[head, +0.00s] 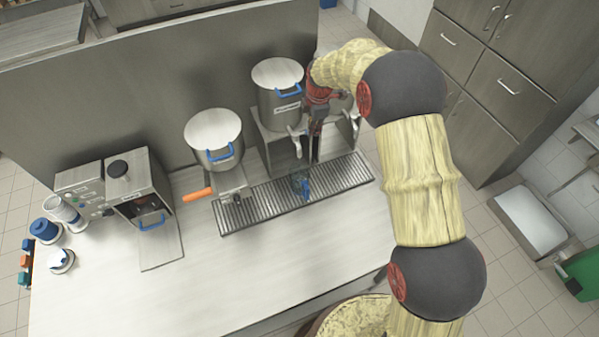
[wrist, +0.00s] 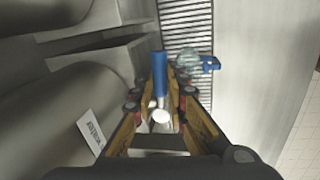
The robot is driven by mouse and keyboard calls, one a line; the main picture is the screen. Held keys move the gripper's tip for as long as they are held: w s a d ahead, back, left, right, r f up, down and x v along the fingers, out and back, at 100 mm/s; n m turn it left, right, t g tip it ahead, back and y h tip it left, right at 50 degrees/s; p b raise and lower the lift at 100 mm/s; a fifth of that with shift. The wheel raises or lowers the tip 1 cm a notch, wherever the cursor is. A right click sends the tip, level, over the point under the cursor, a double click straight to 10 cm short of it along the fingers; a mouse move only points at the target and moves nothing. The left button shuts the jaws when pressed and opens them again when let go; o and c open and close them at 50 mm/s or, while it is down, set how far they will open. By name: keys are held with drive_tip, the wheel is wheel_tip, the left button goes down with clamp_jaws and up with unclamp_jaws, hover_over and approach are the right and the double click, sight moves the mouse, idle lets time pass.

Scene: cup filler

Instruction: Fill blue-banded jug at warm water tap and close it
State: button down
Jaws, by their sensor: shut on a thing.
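The clear jug with blue parts (head: 301,184) stands upright on the slatted drip grate, roughly below the pale tap (head: 297,142). In the wrist view the jug (wrist: 188,58) and its blue handle (wrist: 210,64) show just right of the fingers. Its fill level cannot be made out. My gripper (head: 316,125) is up at the taps in front of the urns. In the wrist view its fingers (wrist: 159,98) are shut on what looks like a tap handle (wrist: 159,75), a blue cylinder with a pale end. The fingers hide part of it.
A machine (head: 138,190) and blue-topped containers (head: 45,229) stand far left. The front counter (head: 250,265) is clear.

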drive_tip(key=shift+w+a+r, duration=0.1)
drive_tip(key=shift+w, duration=0.1)
drive_tip(key=shift+w+n+b, duration=0.3)
drive_tip(key=shift+n+b, duration=0.05)
drive_tip(key=shift+n, duration=0.35)
drive_tip(key=shift+w+a+r+n, duration=0.1)
drive_tip(key=shift+r+n, duration=0.05)
drive_tip(key=shift+n, duration=0.15)
drive_tip(key=c, duration=1.7)
unclamp_jaws()
drive_tip(key=shift+c, duration=0.2)
drive_tip(key=shift+o, duration=0.4)
drive_tip(key=shift+f, duration=0.2)
wheel_tip(320, 180, up, 12)
drive_tip(key=s+d, duration=0.1)
drive_tip(key=s, duration=0.1)
drive_tip(key=shift+f, duration=0.15)
